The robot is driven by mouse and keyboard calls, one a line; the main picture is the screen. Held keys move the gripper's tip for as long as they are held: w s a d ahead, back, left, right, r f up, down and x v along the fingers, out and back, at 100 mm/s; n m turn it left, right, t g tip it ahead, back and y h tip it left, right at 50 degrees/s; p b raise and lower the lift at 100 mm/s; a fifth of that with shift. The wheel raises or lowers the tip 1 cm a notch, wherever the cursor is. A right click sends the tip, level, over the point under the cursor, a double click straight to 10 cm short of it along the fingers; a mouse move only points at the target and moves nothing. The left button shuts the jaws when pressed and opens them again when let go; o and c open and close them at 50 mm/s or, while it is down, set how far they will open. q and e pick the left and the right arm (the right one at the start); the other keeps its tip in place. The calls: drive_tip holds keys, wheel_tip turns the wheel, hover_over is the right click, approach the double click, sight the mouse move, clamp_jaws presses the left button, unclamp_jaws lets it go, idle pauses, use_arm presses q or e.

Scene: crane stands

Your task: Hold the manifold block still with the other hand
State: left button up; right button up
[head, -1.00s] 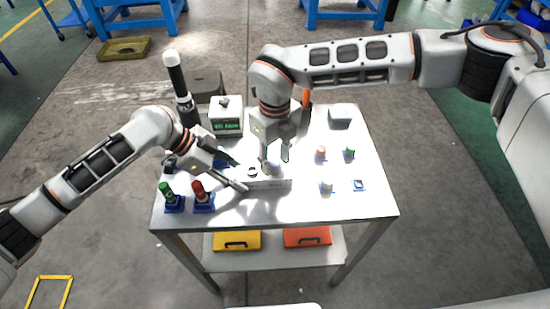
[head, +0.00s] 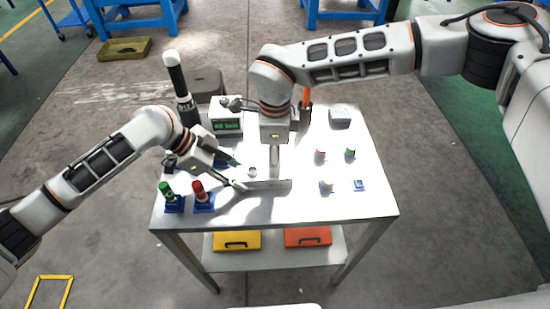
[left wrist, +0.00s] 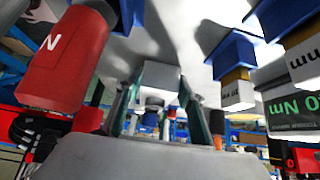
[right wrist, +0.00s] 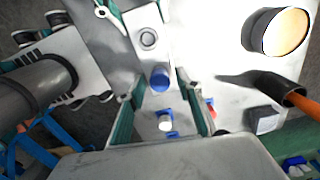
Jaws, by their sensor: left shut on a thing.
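The pale manifold block (head: 268,186) lies on the table near its front middle, with a round port (right wrist: 148,39) and a blue cylindrical piece (right wrist: 160,78) on top in the right wrist view. My left gripper (head: 243,185) is shut on the block's left end; the left wrist view shows the block (left wrist: 158,78) between the fingers. My right gripper (head: 274,174) points down over the block's middle. In the right wrist view its fingers (right wrist: 158,92) stand apart on either side of the blue piece, with gaps. In the head view the right gripper hides that piece.
Green (head: 167,190) and red (head: 199,190) fittings on blue bases stand at the front left. A display box (head: 227,118) and a black-and-white upright tool (head: 180,85) are behind. Small parts (head: 326,187) sit at the right.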

drive_tip(key=n, duration=1.3)
idle(0.5)
clamp_jaws()
drive_tip(key=m, duration=0.3)
drive_tip(key=shift+m, duration=0.9)
